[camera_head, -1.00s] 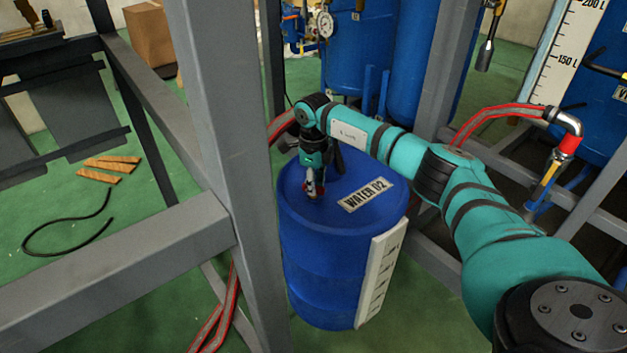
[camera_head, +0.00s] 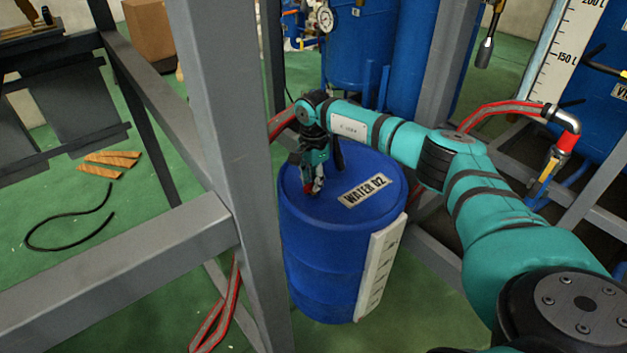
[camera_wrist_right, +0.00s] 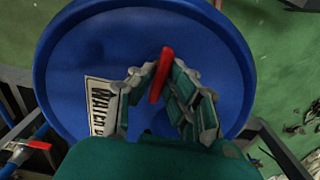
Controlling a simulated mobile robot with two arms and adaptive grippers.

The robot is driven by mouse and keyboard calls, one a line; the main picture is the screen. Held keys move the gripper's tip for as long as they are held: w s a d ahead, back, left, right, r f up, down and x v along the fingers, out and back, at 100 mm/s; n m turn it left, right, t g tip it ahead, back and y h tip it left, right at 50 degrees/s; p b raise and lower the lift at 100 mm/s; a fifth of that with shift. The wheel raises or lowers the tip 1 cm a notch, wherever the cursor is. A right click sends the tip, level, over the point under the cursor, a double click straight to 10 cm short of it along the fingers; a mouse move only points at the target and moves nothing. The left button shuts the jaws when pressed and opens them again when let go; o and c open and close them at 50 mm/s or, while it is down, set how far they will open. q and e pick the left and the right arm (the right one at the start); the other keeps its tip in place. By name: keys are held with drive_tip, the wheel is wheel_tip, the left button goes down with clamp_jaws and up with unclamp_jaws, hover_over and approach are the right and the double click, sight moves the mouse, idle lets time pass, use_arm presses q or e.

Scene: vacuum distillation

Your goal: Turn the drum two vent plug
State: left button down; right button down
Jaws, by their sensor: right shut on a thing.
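The blue drum (camera_head: 330,262) labelled WATER 02 (camera_head: 366,190) stands upright on the floor behind a grey frame post. My right gripper (camera_head: 313,190) points down onto the left part of the drum's top. In the right wrist view, the fingers of my right gripper (camera_wrist_right: 160,75) are closed on a red vent plug (camera_wrist_right: 161,73), which looks like a narrow bar over the blue lid (camera_wrist_right: 90,50). The plug's base is hidden from me. The left gripper is not in view.
Grey frame beams (camera_head: 110,272) cross the left foreground. Red hoses (camera_head: 222,310) hang beside the post and another (camera_head: 505,118) runs at the right. Blue tanks (camera_head: 357,55) stand behind the drum. A black cable (camera_head: 60,247) and wooden pieces (camera_head: 108,163) lie on the green floor.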

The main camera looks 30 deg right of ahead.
drive_tip(key=n, duration=0.4)
drive_tip(key=shift+n, duration=1)
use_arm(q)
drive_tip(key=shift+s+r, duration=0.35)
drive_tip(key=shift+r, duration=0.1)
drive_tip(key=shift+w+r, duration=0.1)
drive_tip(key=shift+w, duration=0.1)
use_arm(e)
drive_tip(key=c, duration=1.4)
unclamp_jaws()
drive_tip(key=shift+n, duration=0.3)
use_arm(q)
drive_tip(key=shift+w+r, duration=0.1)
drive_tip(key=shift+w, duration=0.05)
use_arm(e)
drive_tip(key=shift+o, duration=0.2)
drive_tip(key=shift+r, duration=0.1)
wheel_tip(320, 180, up, 12)
